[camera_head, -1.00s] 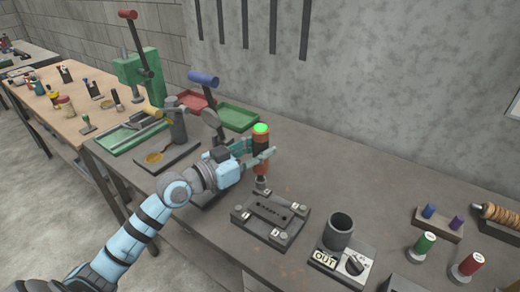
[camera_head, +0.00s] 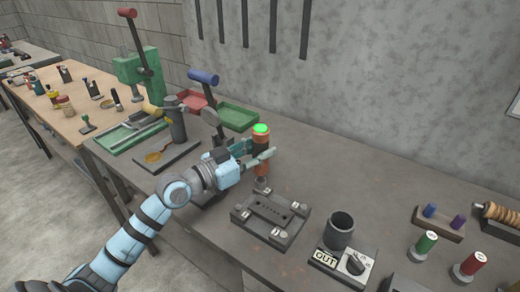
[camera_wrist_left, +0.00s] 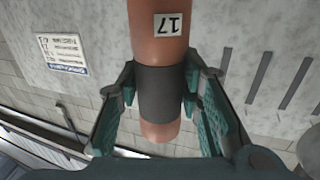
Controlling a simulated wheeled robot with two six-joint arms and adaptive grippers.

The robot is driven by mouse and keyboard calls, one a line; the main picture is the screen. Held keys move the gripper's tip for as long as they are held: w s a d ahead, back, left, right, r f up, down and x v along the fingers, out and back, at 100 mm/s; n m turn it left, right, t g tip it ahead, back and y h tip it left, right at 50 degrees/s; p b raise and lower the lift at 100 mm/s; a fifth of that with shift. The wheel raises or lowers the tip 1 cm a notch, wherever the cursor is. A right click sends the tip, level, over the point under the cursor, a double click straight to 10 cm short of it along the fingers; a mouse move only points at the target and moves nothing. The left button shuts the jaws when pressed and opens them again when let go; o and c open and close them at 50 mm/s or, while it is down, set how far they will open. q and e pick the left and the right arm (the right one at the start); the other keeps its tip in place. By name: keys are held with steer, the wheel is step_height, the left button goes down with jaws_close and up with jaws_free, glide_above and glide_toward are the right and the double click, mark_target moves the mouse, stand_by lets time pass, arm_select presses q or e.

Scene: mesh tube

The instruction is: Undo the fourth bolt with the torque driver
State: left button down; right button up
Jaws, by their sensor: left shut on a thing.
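The torque driver (camera_head: 262,167) is an upright orange-brown cylinder with a dark band and a green top. My left gripper (camera_head: 260,152) is shut around it. In the left wrist view the teal fingers press on both sides of the driver's dark band (camera_wrist_left: 165,92), below a "17" label. The driver's lower end is at the far corner of a dark bolted plate (camera_head: 270,211). I cannot tell whether it touches the bolt there. Small bolts with pale tags sit at the plate's corners. My right gripper is not in view.
A dark cup (camera_head: 340,231) stands on a base with a dial and an "OUT" label, right of the plate. Green (camera_head: 427,243) and red (camera_head: 473,263) spools stand further right. A green press (camera_head: 140,75) and trays are at the back left. The bench behind the plate is clear.

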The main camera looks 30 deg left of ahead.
mark_target(260, 129)
arm_select(q)
steer(key=shift+s+f+b, duration=0.1)
steer(key=shift+f+b, duration=0.1)
steer(key=shift+b, duration=0.15)
stand_by(0.7)
steer(key=shift+r, duration=0.2)
stand_by(0.4)
step_height(260, 129, up, 2)
steer(key=shift+r+p, duration=0.25)
steer(key=shift+p, duration=0.8)
step_height(260, 129, up, 4)
steer(key=p, duration=0.3)
steer(key=shift+f, duration=0.1)
